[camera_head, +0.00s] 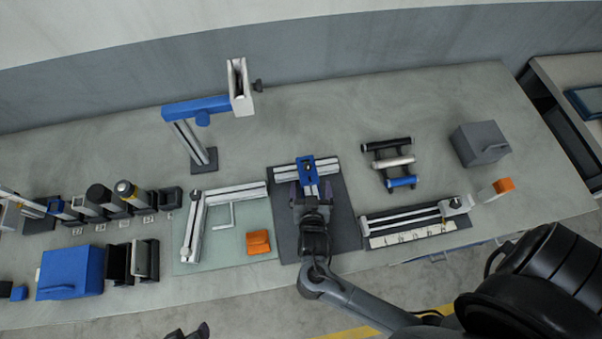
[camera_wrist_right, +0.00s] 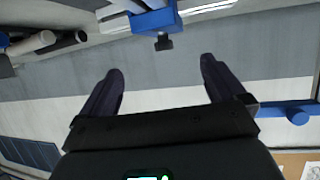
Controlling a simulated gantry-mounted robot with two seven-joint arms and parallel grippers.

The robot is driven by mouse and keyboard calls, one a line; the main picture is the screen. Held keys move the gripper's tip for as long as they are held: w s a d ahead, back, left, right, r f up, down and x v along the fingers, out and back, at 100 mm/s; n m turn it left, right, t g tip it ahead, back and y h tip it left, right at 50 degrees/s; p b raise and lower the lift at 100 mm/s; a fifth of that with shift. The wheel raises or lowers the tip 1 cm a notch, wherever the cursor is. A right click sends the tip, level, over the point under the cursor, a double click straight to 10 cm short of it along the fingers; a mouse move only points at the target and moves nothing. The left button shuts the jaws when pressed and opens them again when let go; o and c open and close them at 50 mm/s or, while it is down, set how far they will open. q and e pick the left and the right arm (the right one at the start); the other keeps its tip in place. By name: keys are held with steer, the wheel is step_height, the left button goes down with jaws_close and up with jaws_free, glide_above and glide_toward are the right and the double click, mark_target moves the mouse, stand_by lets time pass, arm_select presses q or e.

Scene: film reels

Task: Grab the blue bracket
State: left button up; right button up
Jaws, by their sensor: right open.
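The blue bracket (camera_head: 307,167) sits on a metal rail (camera_head: 280,172) at the back of a dark mat (camera_head: 345,215). In the right wrist view the blue bracket (camera_wrist_right: 155,22) is at the top, with a small dark knob below it. My right gripper (camera_head: 311,190) is over the mat, just in front of the bracket. In the wrist view the right gripper (camera_wrist_right: 162,68) has its fingers apart with nothing between them; the bracket lies beyond the fingertips. A dark part at the bottom edge looks like my left gripper (camera_head: 188,332), mostly cut off.
A stand with a blue arm (camera_head: 195,107) rises behind left. An orange block (camera_head: 258,242) lies on a glass plate left of the mat. A roller rack (camera_head: 390,162) and a ruler rail (camera_head: 415,234) are to the right. Bare table lies behind the mat.

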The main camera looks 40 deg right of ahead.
mark_target(307, 170)
steer(key=x, duration=0.4)
steer(key=shift+w+a, duration=0.1)
steer(key=shift+w, duration=0.25)
steer(key=shift+x, duration=3)
steer(key=shift+a+f, duration=0.1)
steer(key=c, duration=1.5)
